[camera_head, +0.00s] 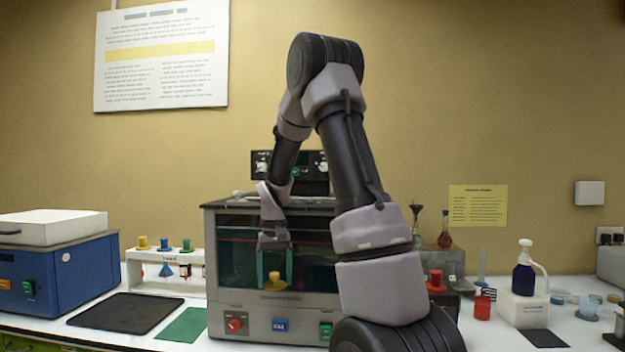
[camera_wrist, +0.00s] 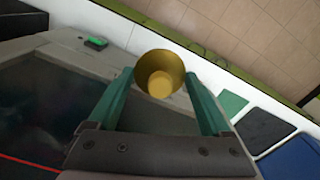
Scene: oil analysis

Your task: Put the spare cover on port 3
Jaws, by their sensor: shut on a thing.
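A yellow round cover with a knob (camera_head: 274,281) is held between the green fingers of my gripper (camera_head: 274,272), in front of the glass front of the grey bath unit (camera_head: 322,300). The wrist view shows the cover (camera_wrist: 160,80) between both fingertips (camera_wrist: 161,88), its knob facing the camera. The cover appears clear of the bench. I cannot make out a port numbered 3 in either view. The bath's top is seen nearly edge-on, and my arm hides part of its right side.
A white rack (camera_head: 140,287) with yellow, blue and green knobbed pieces stands left of the bath, beside a blue box unit (camera_head: 60,275). A dark mat (camera_head: 125,313) and green mat (camera_head: 186,326) lie before it. A blue bottle (camera_head: 523,280) and small glassware stand right.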

